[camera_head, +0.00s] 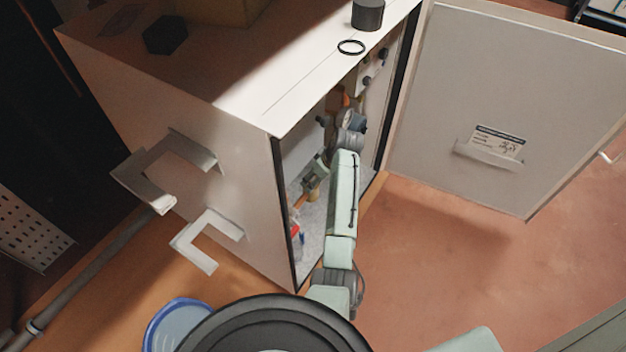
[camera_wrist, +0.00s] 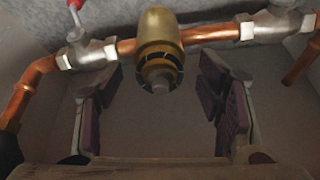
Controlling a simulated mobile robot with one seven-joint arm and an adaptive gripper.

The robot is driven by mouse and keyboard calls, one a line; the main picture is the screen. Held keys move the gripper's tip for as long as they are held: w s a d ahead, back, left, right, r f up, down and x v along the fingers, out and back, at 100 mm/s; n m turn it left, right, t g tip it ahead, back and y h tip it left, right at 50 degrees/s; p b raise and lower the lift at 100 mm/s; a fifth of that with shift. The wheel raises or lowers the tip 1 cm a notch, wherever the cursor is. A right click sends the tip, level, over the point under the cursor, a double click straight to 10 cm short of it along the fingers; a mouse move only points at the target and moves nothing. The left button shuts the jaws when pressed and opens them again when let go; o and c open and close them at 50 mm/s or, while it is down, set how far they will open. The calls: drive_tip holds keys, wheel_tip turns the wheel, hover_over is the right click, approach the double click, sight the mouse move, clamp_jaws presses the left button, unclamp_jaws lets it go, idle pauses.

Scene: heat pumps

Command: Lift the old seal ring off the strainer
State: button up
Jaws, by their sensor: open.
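The brass strainer (camera_wrist: 158,30) sits on a copper pipe at the top middle of the wrist view, its stepped, slotted end facing me. Dark bands circle that end; I cannot tell for sure which is the old seal ring. My gripper (camera_wrist: 160,95) is open, with one dark-padded finger left and one right of the strainer's end, both apart from it and nothing between the pads. In the head view my arm reaches into the open cabinet, and the gripper and strainer are hard to make out there.
A loose black ring (camera_head: 351,47) and a dark cylinder (camera_head: 367,14) lie on the white cabinet top (camera_head: 262,85). The cabinet door (camera_head: 500,110) stands open at the right. Valves (camera_wrist: 92,52) with a red handle (camera_wrist: 76,5) and copper pipes (camera_wrist: 32,85) flank the strainer.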

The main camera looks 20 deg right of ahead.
drive_tip(key=shift+f, duration=0.1)
drive_tip(key=c, duration=0.7)
drive_tip(key=shift+c, duration=0.2)
